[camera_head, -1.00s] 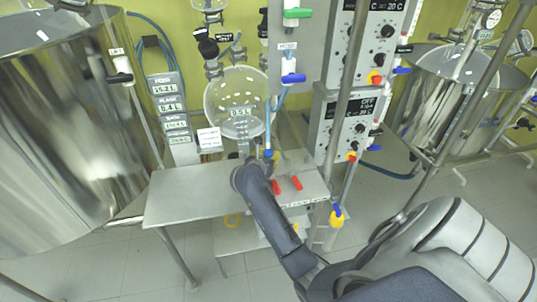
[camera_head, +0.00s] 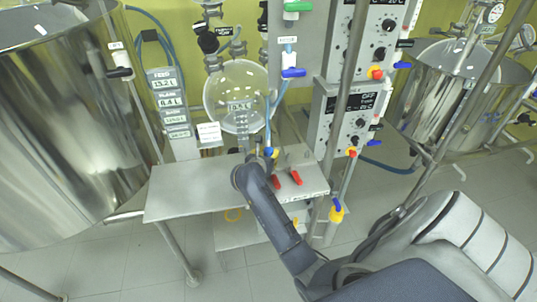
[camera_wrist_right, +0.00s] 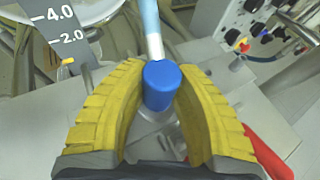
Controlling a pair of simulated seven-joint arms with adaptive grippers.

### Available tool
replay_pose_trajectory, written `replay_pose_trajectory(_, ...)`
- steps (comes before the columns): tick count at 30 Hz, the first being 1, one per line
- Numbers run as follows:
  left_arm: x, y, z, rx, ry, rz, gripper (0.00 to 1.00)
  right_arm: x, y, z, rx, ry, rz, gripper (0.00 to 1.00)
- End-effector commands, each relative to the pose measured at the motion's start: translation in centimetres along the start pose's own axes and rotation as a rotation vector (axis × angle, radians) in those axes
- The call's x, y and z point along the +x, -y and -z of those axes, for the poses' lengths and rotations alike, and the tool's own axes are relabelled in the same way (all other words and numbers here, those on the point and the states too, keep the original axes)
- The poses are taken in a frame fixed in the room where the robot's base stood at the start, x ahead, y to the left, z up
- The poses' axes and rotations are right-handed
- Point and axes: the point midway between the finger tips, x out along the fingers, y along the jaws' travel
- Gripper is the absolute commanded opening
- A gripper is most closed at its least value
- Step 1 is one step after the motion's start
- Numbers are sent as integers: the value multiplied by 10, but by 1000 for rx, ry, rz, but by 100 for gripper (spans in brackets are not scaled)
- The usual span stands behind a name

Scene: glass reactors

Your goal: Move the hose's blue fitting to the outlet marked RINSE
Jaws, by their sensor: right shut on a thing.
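The blue fitting (camera_head: 272,152) is at the lower end of the light blue hose (camera_head: 280,100), above the steel bench beside the round flask. In the right wrist view the fitting (camera_wrist_right: 161,86) is upright between the yellow finger pads of my right gripper (camera_wrist_right: 157,112), which is shut on it. The hose (camera_wrist_right: 151,28) rises from its top. A metal stub (camera_wrist_right: 156,119) shows just under it; I cannot tell whether the fitting sits on it. In the head view the gripper (camera_head: 268,156) partly hides this spot. No RINSE marking is legible. My left gripper is not in view.
Two red handles (camera_head: 286,179) lie at the bench's front right, close to my gripper. The glass flask (camera_head: 236,95) hangs behind it. A steel post (camera_head: 343,110) and control boxes (camera_head: 352,113) stand to the right. The left part of the bench (camera_head: 185,195) is clear.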

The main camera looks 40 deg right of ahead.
Motion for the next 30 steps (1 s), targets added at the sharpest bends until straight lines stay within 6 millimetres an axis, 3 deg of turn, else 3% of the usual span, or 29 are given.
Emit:
replay_pose_trajectory(5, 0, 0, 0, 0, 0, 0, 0, 0, 0, -1, 0, 2, 0, 0)
replay_pose_trajectory(6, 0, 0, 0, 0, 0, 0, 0, 0, 0, -1, 0, 2, 0, 32)
replay_pose_trajectory(12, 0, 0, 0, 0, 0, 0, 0, 0, 0, -1, 0, 1, 0, 54)
replay_pose_trajectory(22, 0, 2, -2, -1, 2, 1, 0, -4, 0, 1, 0, -1, -1, 54)
replay_pose_trajectory(30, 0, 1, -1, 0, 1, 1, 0, -42, -1, 0, 2, 0, -3, 54)
